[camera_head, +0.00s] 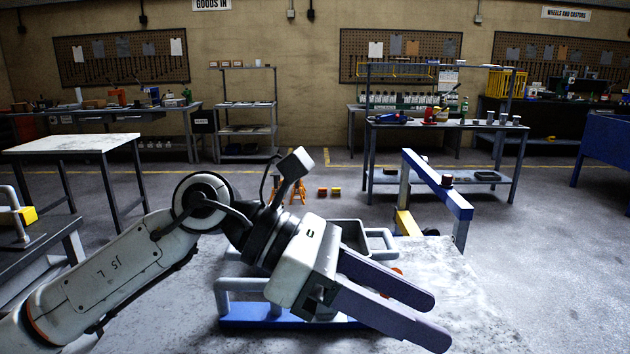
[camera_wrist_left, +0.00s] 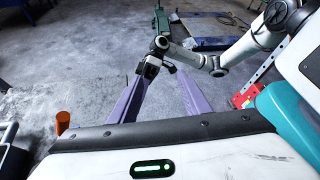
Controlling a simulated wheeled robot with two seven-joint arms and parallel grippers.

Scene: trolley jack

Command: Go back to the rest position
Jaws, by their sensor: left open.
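My left gripper (camera_head: 440,320) reaches in from the left over the grey worktop, its two purple fingers spread apart and pointing right and down. Nothing shows between them. In the left wrist view the same fingers (camera_wrist_left: 163,92) are apart, with only floor seen between them. A white and black jointed arm (camera_wrist_left: 240,48) crosses the upper right of the left wrist view.
Beneath my left arm lies a blue base with a grey handle (camera_head: 240,285), partly hidden. A grey bin (camera_head: 352,232) stands behind the gripper. A blue and white beam (camera_head: 435,182) rises beyond it. The worktop's right front (camera_head: 480,325) is bare.

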